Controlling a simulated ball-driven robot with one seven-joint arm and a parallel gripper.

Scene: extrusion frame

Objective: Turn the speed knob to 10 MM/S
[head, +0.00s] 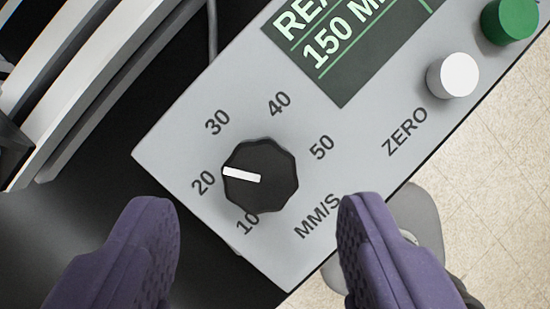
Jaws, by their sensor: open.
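The speed knob (270,190) is black and faceted. It sits on the grey control panel (175,140) with a ring of numbers from 10 to 50 and the print MM/S. Its white pointer line points left, close to the 20 mark (204,183). The 10 mark (247,222) lies at the knob's lower left edge. My gripper (257,207) is open, its purple fingers wide apart at the lower left and lower right of the knob. Neither finger touches the knob in this view.
A dark display (345,45) reading 150 with cut-off letters is at the top. A white button (453,75) by the ZERO print and a green button (510,20) are at upper right. Metal extrusions (95,75) stand at upper left. Tiled floor shows at right.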

